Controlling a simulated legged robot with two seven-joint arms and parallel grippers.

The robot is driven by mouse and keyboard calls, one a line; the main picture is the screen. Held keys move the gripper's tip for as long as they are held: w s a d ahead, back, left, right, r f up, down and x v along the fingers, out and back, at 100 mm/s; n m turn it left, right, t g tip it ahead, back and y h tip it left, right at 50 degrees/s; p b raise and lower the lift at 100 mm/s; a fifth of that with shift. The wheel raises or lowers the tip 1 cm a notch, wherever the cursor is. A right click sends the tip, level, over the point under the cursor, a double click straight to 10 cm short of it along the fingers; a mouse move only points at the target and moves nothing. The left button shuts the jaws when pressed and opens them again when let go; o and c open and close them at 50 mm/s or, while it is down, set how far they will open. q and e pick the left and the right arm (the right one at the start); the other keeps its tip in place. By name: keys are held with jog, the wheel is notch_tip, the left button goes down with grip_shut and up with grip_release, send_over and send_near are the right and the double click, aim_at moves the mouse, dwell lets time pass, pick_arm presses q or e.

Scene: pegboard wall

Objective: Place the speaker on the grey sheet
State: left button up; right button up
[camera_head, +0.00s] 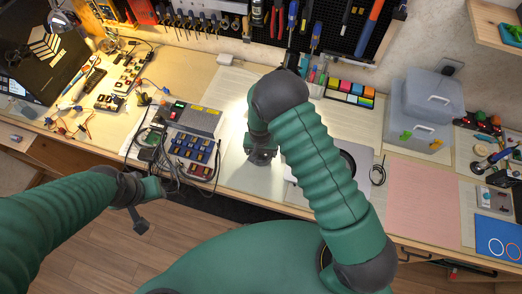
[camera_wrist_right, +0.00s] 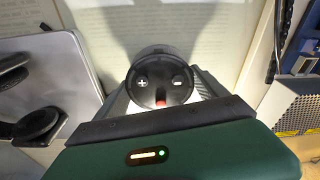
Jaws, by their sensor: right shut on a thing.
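The speaker (camera_wrist_right: 160,82) is a small round black thing with plus and minus marks and a red spot, seen in the right wrist view. My right gripper (camera_wrist_right: 165,92) is shut on it, one finger on each side. In the head view my right gripper (camera_head: 262,156) is low over the bench, left of my right forearm, and the speaker cannot be made out there. A pale grey sheet (camera_head: 236,178) lies below the gripper. Whether the speaker touches it I cannot tell. My left gripper (camera_head: 141,208) hangs in front of the bench edge, apart from everything; its jaws are unclear.
A grey device with blue switches (camera_head: 192,157) and cables stands left of my right gripper. A silver plate with a black round thing (camera_wrist_right: 40,120) lies on its other side. A pink sheet (camera_head: 424,205) and grey toolbox (camera_head: 425,105) are farther right. Tools hang behind.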

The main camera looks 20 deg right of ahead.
aim_at(261, 155)
jog(key=o, duration=1.6)
jog(key=shift+s, duration=0.1)
jog(key=shift+r, duration=0.1)
notch_tip(261, 155, up, 11)
jog(key=s, duration=0.1)
jog(key=shift+s+d+r+n+t+y+b, duration=0.2)
jog(key=shift+s+d+r+n, duration=0.6)
jog(key=shift+s+r, duration=1.3)
jog(key=shift+s+d+r+n+t+b, duration=0.2)
jog(key=shift+s+d+r+n, duration=0.6)
jog(key=shift+s+r, duration=1.3)
jog(key=shift+s+d+r+n+t+y+b, duration=0.1)
jog(key=shift+s+d+r+n+t, duration=0.2)
jog(key=shift+s+d+r+n, duration=1.65)
